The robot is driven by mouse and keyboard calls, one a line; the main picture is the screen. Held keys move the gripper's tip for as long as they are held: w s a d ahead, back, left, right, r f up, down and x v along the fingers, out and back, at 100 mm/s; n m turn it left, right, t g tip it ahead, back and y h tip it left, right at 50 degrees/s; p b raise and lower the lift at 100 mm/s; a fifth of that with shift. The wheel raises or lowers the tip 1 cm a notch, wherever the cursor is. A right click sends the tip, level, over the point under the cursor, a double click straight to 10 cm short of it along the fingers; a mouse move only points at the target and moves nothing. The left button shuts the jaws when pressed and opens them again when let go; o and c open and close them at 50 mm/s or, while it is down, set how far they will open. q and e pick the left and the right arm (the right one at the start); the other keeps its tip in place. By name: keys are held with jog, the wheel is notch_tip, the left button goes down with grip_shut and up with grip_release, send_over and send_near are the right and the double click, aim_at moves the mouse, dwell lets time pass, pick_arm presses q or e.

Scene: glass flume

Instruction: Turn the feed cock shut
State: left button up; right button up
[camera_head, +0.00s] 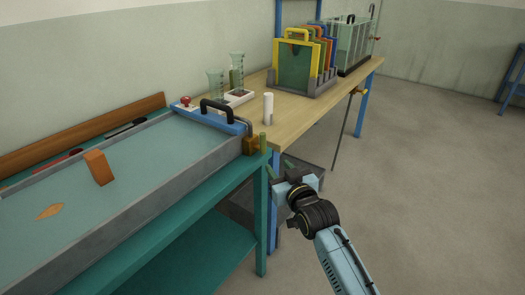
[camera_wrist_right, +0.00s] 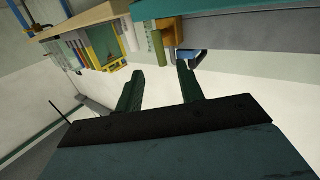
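A brass-coloured block (camera_head: 250,146) sits at the near right corner of the flume (camera_head: 120,215), beside an upright green cylinder (camera_head: 263,143). In the right wrist view the block (camera_wrist_right: 174,32) and cylinder (camera_wrist_right: 157,48) show above the fingers. A small yellow-orange fitting (camera_head: 362,91) is at the far edge of the wooden table. I cannot tell for sure which of these is the feed cock or how its handle stands. My right gripper (camera_head: 284,172) is open and empty, below and right of the brass block, apart from it; its spread fingers show in the wrist view (camera_wrist_right: 160,72). My left gripper is out of view.
The blue bar with a black handle (camera_head: 217,106) crosses the flume's end. The wooden table (camera_head: 290,107) holds a white cylinder (camera_head: 268,107), glass beakers (camera_head: 216,84), a rack of coloured frames (camera_head: 300,65) and a glass tank (camera_head: 352,42). Open floor (camera_head: 430,150) lies right.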

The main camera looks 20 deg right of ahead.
aim_at(264, 138)
jog(key=shift+t, duration=0.4)
jog(key=w+r+b, duration=0.1)
jog(key=w, duration=0.3)
jog(key=w+b, duration=0.2)
jog(key=w, duration=0.2)
jog(key=w+r+b, duration=0.1)
jog(key=w, duration=0.3)
jog(key=shift+w+a+r, duration=0.35)
jog(key=shift+a, duration=0.05)
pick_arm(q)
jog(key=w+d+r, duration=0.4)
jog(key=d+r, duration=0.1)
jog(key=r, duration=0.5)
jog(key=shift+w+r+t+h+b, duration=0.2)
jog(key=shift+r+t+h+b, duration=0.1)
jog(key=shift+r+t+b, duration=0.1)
pick_arm(e)
jog(key=shift+w, duration=0.4)
jog(key=shift+c, duration=0.5)
grip_shut()
